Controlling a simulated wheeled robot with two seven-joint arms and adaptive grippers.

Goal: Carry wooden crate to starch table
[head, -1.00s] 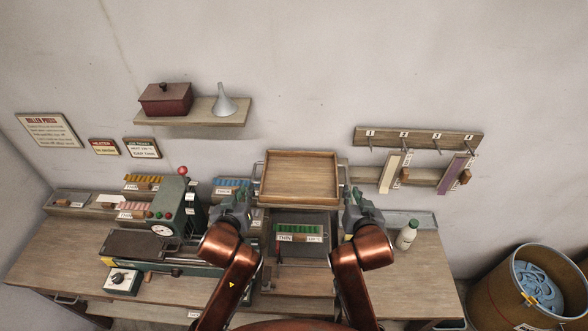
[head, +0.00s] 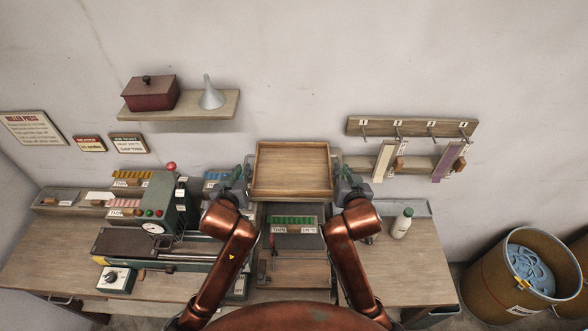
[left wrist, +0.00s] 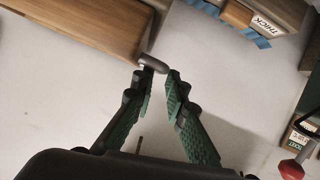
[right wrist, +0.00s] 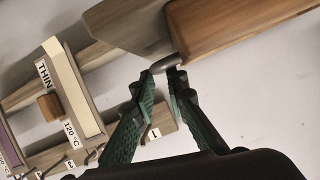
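The wooden crate (head: 291,170) is a shallow, open, empty-looking tray, held up in front of the wall above the back of the workbench in the head view. My left gripper (head: 238,180) is at its left side, shut on a dark end handle (left wrist: 152,63). My right gripper (head: 345,182) is at its right side, shut on the opposite handle (right wrist: 168,63). The crate's wooden side also shows in the left wrist view (left wrist: 85,25) and the right wrist view (right wrist: 240,25). I cannot identify a starch table in these views.
The workbench (head: 425,265) carries a green roller press (head: 165,222), strip trays and a white bottle (head: 402,224). A wall shelf (head: 178,103) holds a red box and funnel. A hook rack (head: 412,127) is right of the crate. A bin (head: 520,280) stands right.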

